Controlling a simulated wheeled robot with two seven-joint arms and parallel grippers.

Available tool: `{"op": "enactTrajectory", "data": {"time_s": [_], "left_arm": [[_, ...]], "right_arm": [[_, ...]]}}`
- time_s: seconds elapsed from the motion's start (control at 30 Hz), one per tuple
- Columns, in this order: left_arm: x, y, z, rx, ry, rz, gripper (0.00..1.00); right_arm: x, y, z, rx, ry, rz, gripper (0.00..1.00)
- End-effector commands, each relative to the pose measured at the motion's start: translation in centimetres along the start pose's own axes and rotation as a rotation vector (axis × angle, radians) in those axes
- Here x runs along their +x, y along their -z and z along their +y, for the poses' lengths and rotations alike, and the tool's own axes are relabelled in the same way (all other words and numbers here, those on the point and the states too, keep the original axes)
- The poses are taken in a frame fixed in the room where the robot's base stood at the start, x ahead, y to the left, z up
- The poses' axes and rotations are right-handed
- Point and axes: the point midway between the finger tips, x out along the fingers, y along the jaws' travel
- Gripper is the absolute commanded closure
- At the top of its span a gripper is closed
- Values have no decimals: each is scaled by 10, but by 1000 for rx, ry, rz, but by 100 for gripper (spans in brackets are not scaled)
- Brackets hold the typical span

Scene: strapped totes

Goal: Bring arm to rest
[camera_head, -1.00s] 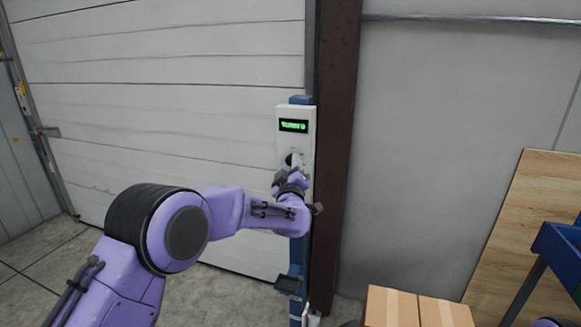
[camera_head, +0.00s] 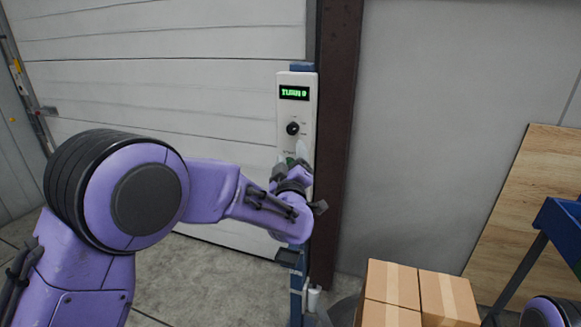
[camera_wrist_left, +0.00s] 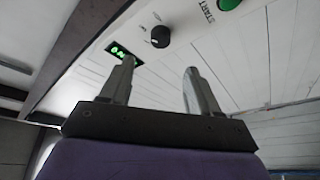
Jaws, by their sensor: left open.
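My left arm is purple and reaches in from the left in the head view. Its gripper (camera_head: 293,165) is in front of the lower part of a white control panel (camera_head: 298,90), below the black knob (camera_head: 292,128). In the left wrist view the two fingers (camera_wrist_left: 158,90) stand apart with nothing between them. That view also shows the knob (camera_wrist_left: 160,37), a green START button (camera_wrist_left: 228,4) and the lit green display (camera_wrist_left: 118,51). In the head view the display (camera_head: 294,93) is at the panel's top. My right gripper is not in view.
The panel stands on a blue post (camera_head: 296,300) beside a brown column (camera_head: 336,140). A white shutter door (camera_head: 180,90) is behind. Cardboard boxes (camera_head: 392,283), a wooden board (camera_head: 515,220) and a blue bin (camera_head: 562,228) are at the right.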

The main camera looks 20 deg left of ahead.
Motion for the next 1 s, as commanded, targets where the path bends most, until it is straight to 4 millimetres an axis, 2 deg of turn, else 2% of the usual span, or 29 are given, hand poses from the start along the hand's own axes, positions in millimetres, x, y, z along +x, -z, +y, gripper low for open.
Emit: {"op": "enactTrajectory", "data": {"time_s": [0.1,0.37,0.47,0.57,0.67,0.7,0.77,0.8,0.87,0.9,0.97,1.0], "left_arm": [[-10,0,-1,0,0,1,39],[-11,1,0,0,0,0,39],[-17,-10,-5,14,2,-44,39],[-43,-35,-47,83,53,-158,39],[-86,-73,-115,165,151,-312,39],[-107,-86,-143,194,194,-374,39],[-142,-104,-183,237,261,-469,39],[-167,-113,-208,264,306,-530,39],[-208,-124,-245,303,374,-625,39],[-236,-129,-268,329,421,-687,39],[-282,-133,-299,365,492,-781,39],[-313,-133,-319,389,542,-844,39]], "right_arm": [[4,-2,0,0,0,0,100],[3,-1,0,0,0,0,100],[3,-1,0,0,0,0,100],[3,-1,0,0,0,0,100],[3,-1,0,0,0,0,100],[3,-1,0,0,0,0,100],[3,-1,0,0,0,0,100],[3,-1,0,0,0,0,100],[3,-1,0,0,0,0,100],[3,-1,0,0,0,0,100],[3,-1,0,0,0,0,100],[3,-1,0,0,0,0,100]]}}
